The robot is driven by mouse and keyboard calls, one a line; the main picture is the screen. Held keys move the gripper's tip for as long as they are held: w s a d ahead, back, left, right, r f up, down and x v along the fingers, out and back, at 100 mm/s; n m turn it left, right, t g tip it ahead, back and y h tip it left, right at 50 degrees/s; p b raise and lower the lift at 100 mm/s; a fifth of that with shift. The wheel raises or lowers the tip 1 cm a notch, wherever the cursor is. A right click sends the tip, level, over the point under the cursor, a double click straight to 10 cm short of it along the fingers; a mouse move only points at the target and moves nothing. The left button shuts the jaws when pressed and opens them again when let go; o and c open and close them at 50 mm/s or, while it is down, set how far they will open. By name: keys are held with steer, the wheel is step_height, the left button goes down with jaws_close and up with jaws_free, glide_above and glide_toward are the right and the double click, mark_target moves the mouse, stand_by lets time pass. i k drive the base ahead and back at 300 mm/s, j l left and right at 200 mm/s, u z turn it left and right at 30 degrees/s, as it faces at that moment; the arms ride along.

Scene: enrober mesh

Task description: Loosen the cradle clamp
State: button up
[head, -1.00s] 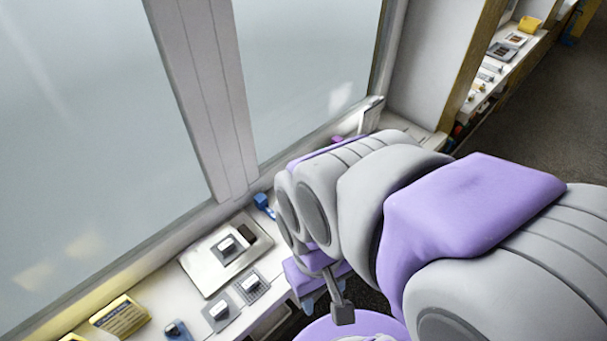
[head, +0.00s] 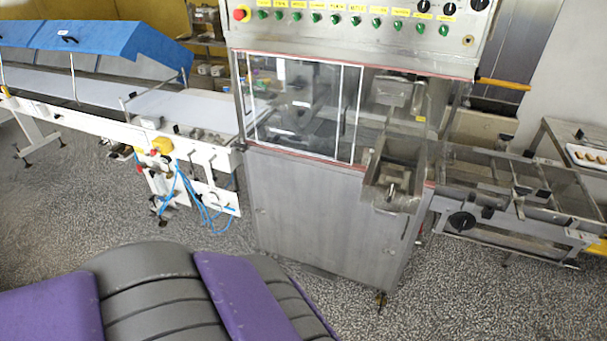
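The enrober (head: 320,215) is a steel cabinet with a control panel on top, in the middle of the head view. To its right is a wire-mesh frame (head: 520,180) on a low stand. A round black knob (head: 461,221) is on the near left corner of this frame, with smaller black fittings along its edges. I cannot tell which of these is the cradle clamp. My gripper is not in view. Only grey and purple parts of my own body show at the lower left, well apart from the machine.
A conveyor (head: 130,105) with a blue cover (head: 85,42) runs to the left, with blue hoses (head: 195,195) hanging below. A steel chute (head: 398,175) juts from the cabinet front. A table with a tray (head: 590,157) stands far right. The speckled floor (head: 480,295) in front is clear.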

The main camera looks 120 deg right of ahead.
mark_target(389, 195)
steer(key=z, duration=5.2)
